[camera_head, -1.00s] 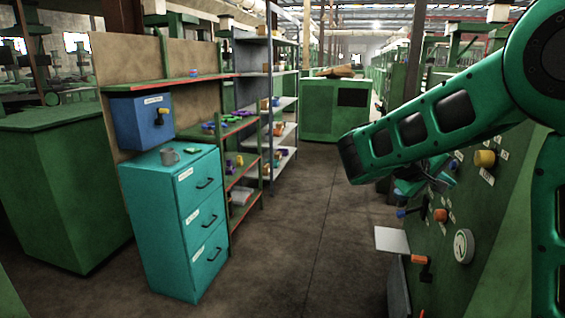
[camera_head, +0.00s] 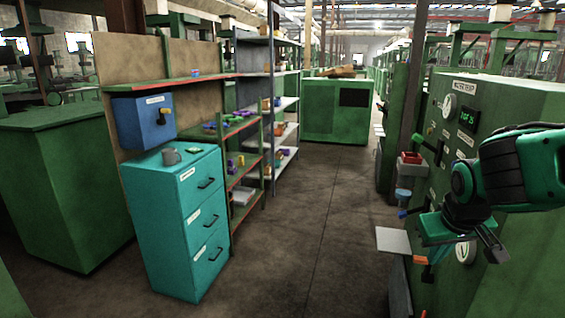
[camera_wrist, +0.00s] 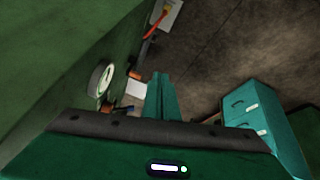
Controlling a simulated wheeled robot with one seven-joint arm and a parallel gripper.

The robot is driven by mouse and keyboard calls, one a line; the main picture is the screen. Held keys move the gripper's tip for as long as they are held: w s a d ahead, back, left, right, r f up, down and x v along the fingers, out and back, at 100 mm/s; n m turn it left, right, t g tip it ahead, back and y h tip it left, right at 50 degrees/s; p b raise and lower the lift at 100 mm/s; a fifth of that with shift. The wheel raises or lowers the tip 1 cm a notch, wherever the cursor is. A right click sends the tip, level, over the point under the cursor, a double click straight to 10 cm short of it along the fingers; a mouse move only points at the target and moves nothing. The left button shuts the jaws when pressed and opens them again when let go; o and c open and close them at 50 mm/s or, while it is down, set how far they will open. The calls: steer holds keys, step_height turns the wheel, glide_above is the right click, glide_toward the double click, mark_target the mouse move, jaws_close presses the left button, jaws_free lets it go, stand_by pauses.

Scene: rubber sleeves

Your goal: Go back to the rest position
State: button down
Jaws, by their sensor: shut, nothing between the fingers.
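My gripper (camera_wrist: 161,80) is shut and empty; its two green fingers lie together in the middle of the wrist view. In the head view my gripper (camera_head: 436,252) is at the lower right, pointing down in front of the green machine panel (camera_head: 468,120). My arm is folded low at the right edge and hides part of the panel. The round white gauge (camera_wrist: 101,78) is left of the fingers in the wrist view, with a visible gap.
A white plate (camera_head: 393,240) juts from the panel. The middle floor is clear.

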steer(key=s+a+y, duration=0.2)
steer(key=s+a, duration=0.2)
steer(key=s, duration=0.1)
steer(key=s+d+f+m+g, duration=0.1)
steer(key=s+d+m+g, duration=0.1)
steer(key=s+d, duration=0.3)
steer(key=s+d+f+m+g, duration=0.1)
steer(key=s+d+m, duration=0.3)
steer(key=s, duration=0.7)
steer(key=shift+s+d+f+g, duration=0.2)
steer(key=shift+d+f+g, duration=0.2)
steer(key=shift+d+g, duration=0.5)
